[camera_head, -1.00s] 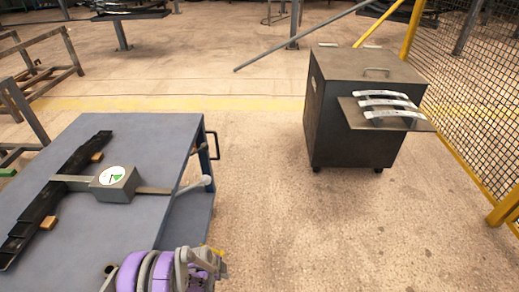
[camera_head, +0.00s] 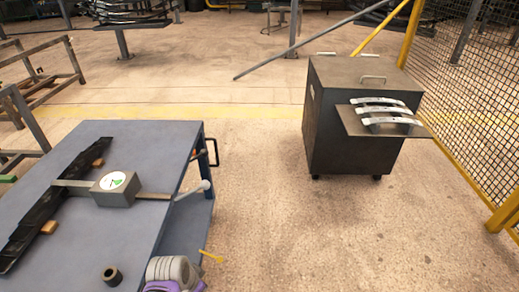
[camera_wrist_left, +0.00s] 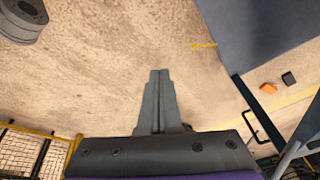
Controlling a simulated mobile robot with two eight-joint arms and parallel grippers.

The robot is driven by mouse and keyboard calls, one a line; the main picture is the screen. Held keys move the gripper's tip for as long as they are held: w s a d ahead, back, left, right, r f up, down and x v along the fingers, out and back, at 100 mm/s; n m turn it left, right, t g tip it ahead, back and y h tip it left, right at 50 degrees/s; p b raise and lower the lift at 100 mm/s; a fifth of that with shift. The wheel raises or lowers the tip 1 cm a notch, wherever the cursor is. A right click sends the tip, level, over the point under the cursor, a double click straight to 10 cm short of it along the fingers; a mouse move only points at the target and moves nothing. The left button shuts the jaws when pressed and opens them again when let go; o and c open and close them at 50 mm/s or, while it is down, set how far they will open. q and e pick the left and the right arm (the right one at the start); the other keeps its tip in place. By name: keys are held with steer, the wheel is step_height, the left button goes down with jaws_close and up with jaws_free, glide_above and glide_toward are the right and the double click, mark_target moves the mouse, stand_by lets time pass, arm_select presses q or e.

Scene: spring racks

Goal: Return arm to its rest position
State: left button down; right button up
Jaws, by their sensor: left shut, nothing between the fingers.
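My left gripper (camera_wrist_left: 159,75) shows in the left wrist view with its two grey fingers together and nothing between them. It points out over bare floor, clear of the table. In the head view only a purple and grey part of my arm (camera_head: 173,272) shows at the bottom edge, by the table's near right corner; the fingers cannot be made out there. My right gripper is in neither view.
A blue-grey table (camera_head: 150,150) at left holds a dial gauge block (camera_head: 116,190), a black rail (camera_head: 45,205) and a dark ring (camera_head: 111,275). A dark cabinet (camera_head: 345,125) bears curved metal strips (camera_head: 383,110). Mesh fence (camera_head: 480,120) stands right. Floor between is clear.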

arm_select(q)
steer(key=s+a+r+n+t+y, duration=0.1)
steer(key=s+r+n, duration=0.15)
steer(key=s, duration=0.45)
steer(key=s+a+r+n, duration=0.1)
steer(key=s+n, duration=0.3)
steer(key=s, duration=0.3)
step_height(320, 180, up, 26)
steer(key=w+t+p, duration=0.1)
steer(key=p, duration=2.1)
steer(key=shift+w+d, duration=0.15)
steer(key=shift+w, duration=0.1)
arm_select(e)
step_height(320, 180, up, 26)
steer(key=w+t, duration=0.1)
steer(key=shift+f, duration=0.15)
